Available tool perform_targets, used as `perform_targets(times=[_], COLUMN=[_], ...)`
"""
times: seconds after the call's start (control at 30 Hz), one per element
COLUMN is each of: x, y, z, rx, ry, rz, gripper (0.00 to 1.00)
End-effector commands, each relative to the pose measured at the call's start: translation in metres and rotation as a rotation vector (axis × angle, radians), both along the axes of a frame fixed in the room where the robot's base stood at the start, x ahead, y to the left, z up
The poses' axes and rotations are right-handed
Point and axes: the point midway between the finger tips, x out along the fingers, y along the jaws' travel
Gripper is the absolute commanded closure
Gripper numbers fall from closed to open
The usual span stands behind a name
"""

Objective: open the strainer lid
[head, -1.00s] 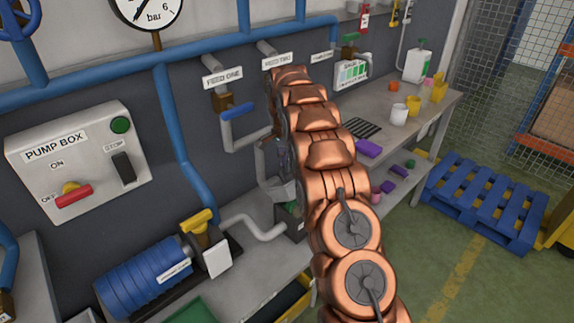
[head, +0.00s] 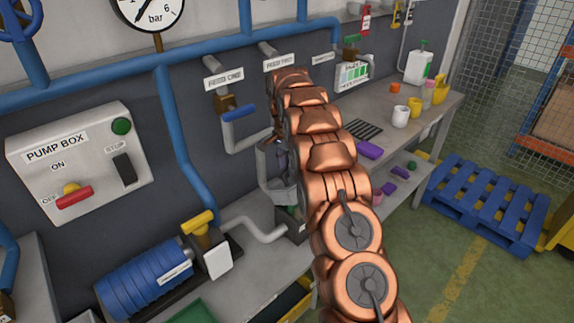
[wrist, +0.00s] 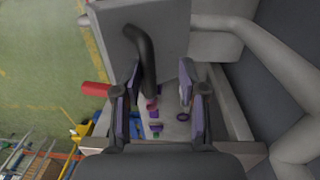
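The strainer is a grey box, and in the wrist view its pale lid or face (wrist: 172,35) fills the top middle. A dark curved handle (wrist: 144,55) stands on it and hangs down toward my fingers. My gripper (wrist: 160,76) is open, with its two purple-padded fingers spread apart. The handle's lower end appears between them, nearer the left finger; I cannot tell whether it touches. In the head view the strainer (head: 291,224) shows only partly beside my copper arm, and the arm hides most of my gripper.
Grey pipes (wrist: 285,75) run close on the right in the wrist view. A blue motor pump (head: 145,278) and pump box (head: 88,140) stand left. A workbench with cups (head: 400,116) lies right, and a blue pallet (head: 485,200) sits on the floor.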

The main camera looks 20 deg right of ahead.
Motion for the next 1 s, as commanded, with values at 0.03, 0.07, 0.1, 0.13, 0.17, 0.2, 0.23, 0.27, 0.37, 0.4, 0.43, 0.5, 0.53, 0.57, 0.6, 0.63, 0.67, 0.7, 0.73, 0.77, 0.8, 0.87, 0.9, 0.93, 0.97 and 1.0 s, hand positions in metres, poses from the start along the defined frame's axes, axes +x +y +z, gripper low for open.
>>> perform_targets(times=[0.03,0.07,0.1,0.13,0.17,0.2,0.23,0.27,0.37,0.4,0.43,0.5,0.53,0.57,0.6,0.63,0.67,0.7,0.73,0.77,0.8,0.87,0.9,0.93,0.97,1.0], x=[0.000,0.000,0.001,0.001,0.001,0.001,0.001,0.002,0.003,0.003,0.003,0.004,0.004,0.004,0.004,0.004,0.004,0.005,0.005,0.006,0.005,0.005,0.004,0.004,0.004,0.004], y=[0.000,0.000,0.000,0.000,0.000,0.000,0.000,0.000,0.000,0.001,0.001,0.001,0.001,0.001,0.001,0.001,0.001,0.001,0.001,0.001,0.001,0.001,0.001,0.001,0.001,0.001], z=[0.001,0.002,0.003,0.004,0.006,0.009,0.011,0.014,0.025,0.030,0.034,0.043,0.047,0.051,0.055,0.058,0.061,0.065,0.067,0.069,0.072,0.073,0.074,0.075,0.075,0.075], rx=[0.000,-0.001,-0.001,-0.001,-0.001,-0.001,0.000,0.000,-0.001,-0.001,0.000,-0.002,-0.001,-0.001,-0.001,-0.001,-0.001,-0.001,-0.002,-0.001,-0.001,-0.001,0.000,0.000,0.001,0.001], ry=[-0.001,-0.001,-0.001,-0.001,-0.001,-0.001,-0.002,-0.002,-0.003,-0.003,-0.002,-0.005,-0.006,-0.006,-0.003,-0.001,-0.001,-0.003,-0.005,-0.006,-0.004,-0.001,0.000,0.000,0.001,0.001], rz=[0.000,0.000,0.000,0.000,0.000,0.000,0.000,0.000,0.000,0.000,0.000,0.000,0.000,0.000,0.000,0.000,0.000,0.000,0.000,0.000,0.000,0.000,0.000,0.000,0.000,0.000], gripper=[0.59,0.59,0.59,0.59,0.59,0.59,0.59,0.59,0.59,0.59,0.59,0.59,0.59,0.59,0.59,0.59,0.59,0.59,0.59,0.59,0.59,0.59,0.59,0.59,0.59,0.59])
